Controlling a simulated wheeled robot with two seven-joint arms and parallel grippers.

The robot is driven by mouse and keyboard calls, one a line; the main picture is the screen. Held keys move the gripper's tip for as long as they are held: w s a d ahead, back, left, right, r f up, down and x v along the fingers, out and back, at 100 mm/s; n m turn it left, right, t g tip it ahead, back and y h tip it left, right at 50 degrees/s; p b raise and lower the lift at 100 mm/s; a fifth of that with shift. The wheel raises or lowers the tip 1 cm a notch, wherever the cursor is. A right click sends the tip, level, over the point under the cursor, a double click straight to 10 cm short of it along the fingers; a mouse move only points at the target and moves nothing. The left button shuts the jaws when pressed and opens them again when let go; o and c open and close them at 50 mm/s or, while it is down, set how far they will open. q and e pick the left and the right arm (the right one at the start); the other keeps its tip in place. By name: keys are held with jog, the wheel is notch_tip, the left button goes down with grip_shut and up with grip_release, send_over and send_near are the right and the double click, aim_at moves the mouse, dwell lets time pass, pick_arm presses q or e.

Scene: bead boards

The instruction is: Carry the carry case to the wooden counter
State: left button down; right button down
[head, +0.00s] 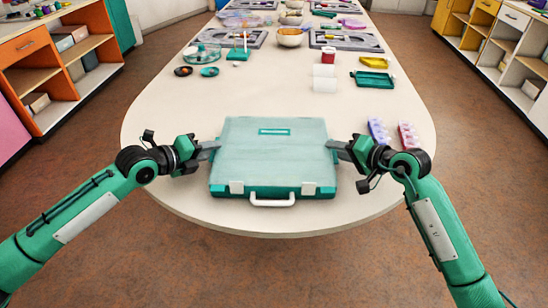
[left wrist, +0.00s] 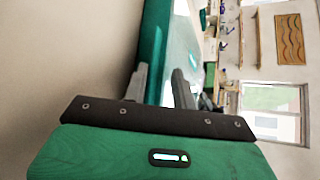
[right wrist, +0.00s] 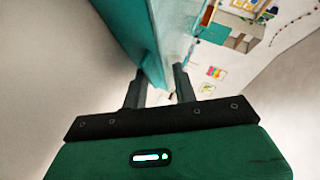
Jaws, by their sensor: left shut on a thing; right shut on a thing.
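The carry case (head: 274,160) is a flat teal case with a pale lid, two white latches and a white handle. It lies closed at the near end of the white table, handle toward me. My left gripper (head: 212,148) is shut on its left side, and my right gripper (head: 338,148) is shut on its right side. The case's side also shows between the fingers in the left wrist view (left wrist: 153,45) and in the right wrist view (right wrist: 140,35). I cannot tell whether the case touches the table. I cannot tell which surface is the wooden counter.
The white table (head: 165,120) has a rounded near end. Purple and red bead boxes (head: 378,132) (head: 408,136) sit just right of my right gripper. Orange shelves (head: 45,65) stand left, yellow shelves (head: 510,45) right.

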pick_arm(q)
jog(key=shift+r, duration=0.15)
pick_arm(e)
jog(key=shift+r, duration=0.15)
